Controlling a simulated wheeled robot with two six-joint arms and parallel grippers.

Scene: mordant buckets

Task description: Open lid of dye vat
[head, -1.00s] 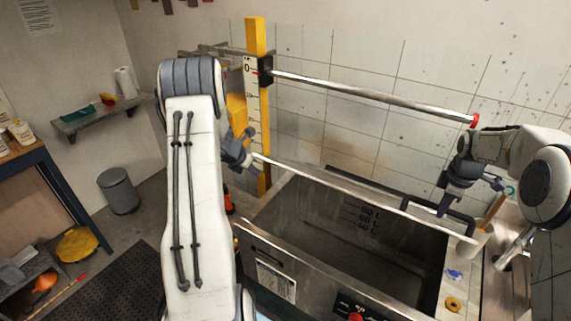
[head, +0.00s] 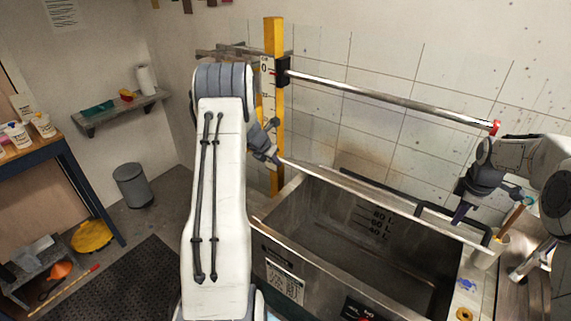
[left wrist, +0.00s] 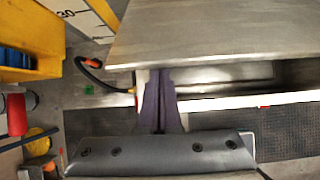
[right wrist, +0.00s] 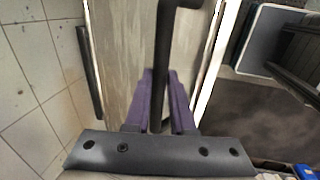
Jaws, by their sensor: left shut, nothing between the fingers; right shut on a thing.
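The dye vat (head: 300,258) is a steel tank with litre marks on its inner back wall. Its lid (head: 385,204) is partly raised and tilted; in the head view it shows as a thin pale strip, with the vat's inside visible below. My right gripper (head: 461,213) is shut on the black lid handle (right wrist: 164,50), which also shows in the head view (head: 432,210). My left gripper (head: 275,158) is shut and empty at the lid's left end. In the left wrist view its purple fingers (left wrist: 160,78) are at the edge of a steel surface.
A yellow post (head: 273,40) carries a metal rail (head: 390,96) along the tiled wall behind the vat. A cup with a wooden-handled tool (head: 489,252) stands at the vat's right. A grey bin (head: 132,186) and a blue-framed table (head: 70,160) are at the left.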

